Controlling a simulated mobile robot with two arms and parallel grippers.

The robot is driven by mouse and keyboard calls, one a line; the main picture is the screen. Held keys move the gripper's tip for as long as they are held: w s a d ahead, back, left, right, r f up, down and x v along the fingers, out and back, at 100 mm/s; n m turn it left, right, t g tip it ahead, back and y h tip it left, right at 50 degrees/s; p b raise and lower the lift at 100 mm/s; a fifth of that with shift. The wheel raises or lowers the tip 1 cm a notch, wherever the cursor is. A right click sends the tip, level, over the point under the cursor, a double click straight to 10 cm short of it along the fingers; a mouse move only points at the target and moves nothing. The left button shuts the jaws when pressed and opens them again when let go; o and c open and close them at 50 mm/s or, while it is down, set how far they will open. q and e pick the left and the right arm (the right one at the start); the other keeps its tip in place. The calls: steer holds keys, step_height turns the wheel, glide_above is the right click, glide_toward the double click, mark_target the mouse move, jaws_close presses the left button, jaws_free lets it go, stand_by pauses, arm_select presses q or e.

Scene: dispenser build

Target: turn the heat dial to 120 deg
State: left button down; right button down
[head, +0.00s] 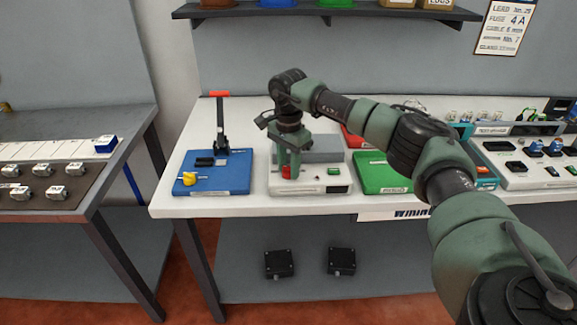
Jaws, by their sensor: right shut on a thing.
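The heat dial (287,171) is a small red knob on the front left of a white and grey box (312,187) on the white bench. My right gripper (290,168) points straight down over it and is shut on the dial, its green fingers on either side. The fingers hide most of the dial, so its pointer and any scale marks cannot be read. The box also has a small green display or button (334,171) to the right of the dial. My left gripper is not in view.
A blue board (225,185) with a red-handled lever press (220,120) stands left of the box. A green board (380,181) stands close on the right. A shelf (330,12) with bins hangs above. Bare white bench shows along the front edge.

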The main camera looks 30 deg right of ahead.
steer(key=shift+m, duration=0.3)
steer(key=m+p, duration=0.1)
steer(key=m, duration=0.4)
steer(key=shift+r+m, duration=0.1)
steer(key=shift+m, duration=0.3)
steer(key=m+p, duration=0.1)
steer(key=m, duration=0.4)
steer(key=m+p, duration=0.1)
steer(key=m, duration=0.5)
steer(key=shift+m, duration=0.4)
steer(key=m+p, duration=0.1)
steer(key=m, duration=0.4)
steer(key=shift+m, duration=0.3)
steer(key=shift+w, duration=0.1)
steer(key=c, duration=1)
jaws_free()
steer(key=shift+c, duration=0.2)
